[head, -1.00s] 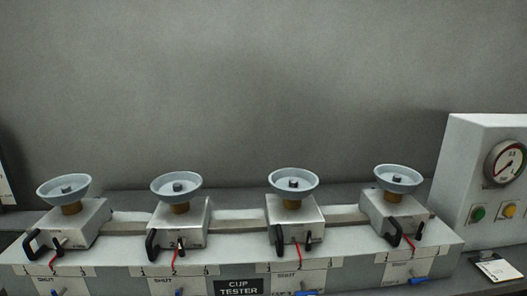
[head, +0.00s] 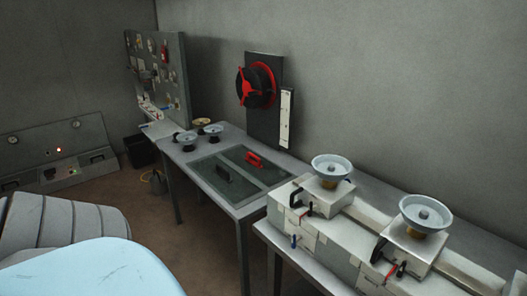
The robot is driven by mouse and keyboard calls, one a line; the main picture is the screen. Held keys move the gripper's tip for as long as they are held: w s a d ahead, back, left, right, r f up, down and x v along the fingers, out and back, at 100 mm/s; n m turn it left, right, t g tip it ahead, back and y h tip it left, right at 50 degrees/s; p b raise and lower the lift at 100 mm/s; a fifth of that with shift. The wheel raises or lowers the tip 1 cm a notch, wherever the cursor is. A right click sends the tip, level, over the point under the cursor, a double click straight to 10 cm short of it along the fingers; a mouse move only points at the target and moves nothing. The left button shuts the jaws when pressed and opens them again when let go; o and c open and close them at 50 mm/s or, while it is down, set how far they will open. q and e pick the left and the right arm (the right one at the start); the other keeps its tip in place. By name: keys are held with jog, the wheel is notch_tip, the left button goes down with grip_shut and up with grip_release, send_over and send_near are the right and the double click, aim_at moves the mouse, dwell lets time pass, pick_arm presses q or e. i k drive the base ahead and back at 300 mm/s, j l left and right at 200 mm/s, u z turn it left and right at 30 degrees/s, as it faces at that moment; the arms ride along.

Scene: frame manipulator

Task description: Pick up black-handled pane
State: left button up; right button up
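The black-handled pane (head: 234,188) lies flat on the grey table in the middle of the head view. It is a dark, glassy sheet with a black handle (head: 222,173) standing up from it. Beside it, to the right, lies a similar pane with a red handle (head: 254,158). Nothing covers the black handle. Neither of my grippers shows in the view, so I cannot see their state.
Several suction cups (head: 187,137) stand at the table's far end. The cup tester (head: 330,226) fills the right foreground. A red-and-black reel (head: 256,86) hangs on the wall behind the panes. Brown floor (head: 185,240) is clear left of the table.

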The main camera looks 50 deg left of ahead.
aim_at(236, 187)
jog(key=u, duration=2.05)
jog(key=i+j+u, duration=0.1)
jog(key=i+j, duration=0.05)
jog(key=i, duration=0.1)
